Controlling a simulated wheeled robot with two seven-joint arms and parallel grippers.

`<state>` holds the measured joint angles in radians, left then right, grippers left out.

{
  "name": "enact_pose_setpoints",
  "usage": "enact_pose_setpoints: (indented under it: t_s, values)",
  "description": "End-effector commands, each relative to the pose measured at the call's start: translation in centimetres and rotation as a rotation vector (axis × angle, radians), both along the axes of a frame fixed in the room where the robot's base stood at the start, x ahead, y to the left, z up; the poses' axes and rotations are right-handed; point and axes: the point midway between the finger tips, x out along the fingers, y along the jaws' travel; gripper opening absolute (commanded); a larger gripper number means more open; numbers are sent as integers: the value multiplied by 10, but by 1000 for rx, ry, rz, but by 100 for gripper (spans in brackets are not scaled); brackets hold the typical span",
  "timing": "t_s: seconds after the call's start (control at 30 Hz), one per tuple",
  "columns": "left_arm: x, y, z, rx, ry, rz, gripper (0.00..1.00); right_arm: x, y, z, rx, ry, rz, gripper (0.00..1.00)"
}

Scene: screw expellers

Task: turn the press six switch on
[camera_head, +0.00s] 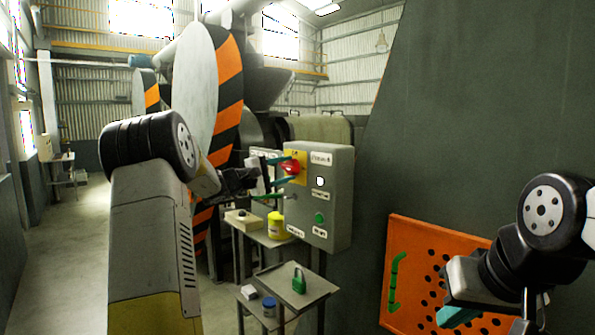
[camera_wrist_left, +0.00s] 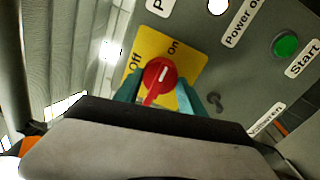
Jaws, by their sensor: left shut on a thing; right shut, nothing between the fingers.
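A red rotary switch (camera_head: 291,167) sits on a yellow plate on the front of a grey control box (camera_head: 335,200). The box's top label starts with "Press"; its number is too small to read surely. My left gripper (camera_head: 283,172) has its teal fingers on either side of the red knob and is shut on it. The left wrist view shows the knob (camera_wrist_left: 160,75) between the fingers, with "Off" at left and "on" at upper right on the plate. My right gripper (camera_head: 459,315) is shut and empty at lower right.
The box also has a white lamp (camera_head: 320,182) and a green start button (camera_head: 319,218). Below stand a small table with a green padlock (camera_head: 299,281) and a yellow jar (camera_head: 276,226). An orange perforated panel (camera_head: 400,265) is near my right gripper. The aisle at left is clear.

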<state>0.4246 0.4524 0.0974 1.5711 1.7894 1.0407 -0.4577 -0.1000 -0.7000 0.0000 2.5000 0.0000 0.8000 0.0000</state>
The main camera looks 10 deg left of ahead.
Motion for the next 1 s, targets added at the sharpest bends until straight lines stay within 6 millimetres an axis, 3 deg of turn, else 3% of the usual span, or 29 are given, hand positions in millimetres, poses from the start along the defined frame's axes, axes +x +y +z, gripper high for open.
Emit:
enact_pose_setpoints:
  t_s: [0.37,0.4,0.5,0.83,1.0]
  values:
    - [0,1,-1,7,-3,0,7,0,0,0,0,0,0,0]
    - [0,1,-1,7,-2,0,49,0,0,0,0,0,0,0]
    - [0,1,-1,6,-2,0,69,0,0,0,0,0,0,0]
    - [-1,1,0,5,-3,0,69,0,0,0,0,0,0,0]
    - [-15,14,-2,6,-2,4,69,0,0,0,0,0,0,0]
